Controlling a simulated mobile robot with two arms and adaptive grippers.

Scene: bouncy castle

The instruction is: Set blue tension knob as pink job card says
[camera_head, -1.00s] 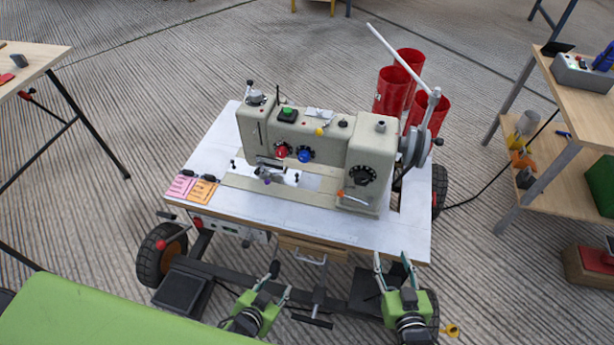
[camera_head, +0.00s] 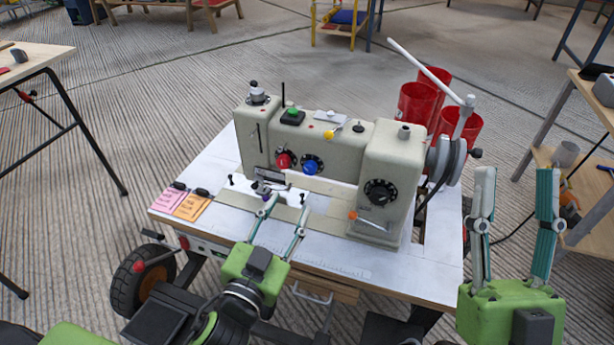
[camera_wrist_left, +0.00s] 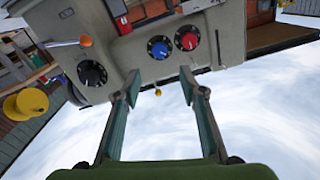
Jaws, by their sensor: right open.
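The blue tension knob (camera_head: 310,167) sits on a black dial on the front of the grey sewing machine (camera_head: 345,150), right of a red knob (camera_head: 283,161). The blue knob (camera_wrist_left: 158,47) also shows in the left wrist view, ahead of the fingers, with the red knob beside it. The pink job card (camera_head: 168,199) lies at the table's left front corner; its writing is too small to read. My left gripper (camera_head: 285,210) is open and empty, short of the knobs. My right gripper (camera_head: 515,205) is open and empty, right of the table.
An orange card (camera_head: 193,206) lies beside the pink one. A larger black dial (camera_head: 380,191) and an orange-tipped lever (camera_head: 353,215) are on the machine's right part. Red cylinders (camera_head: 417,104) and the handwheel (camera_head: 447,160) stand at the right. A wooden shelf (camera_head: 590,125) is at the right edge.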

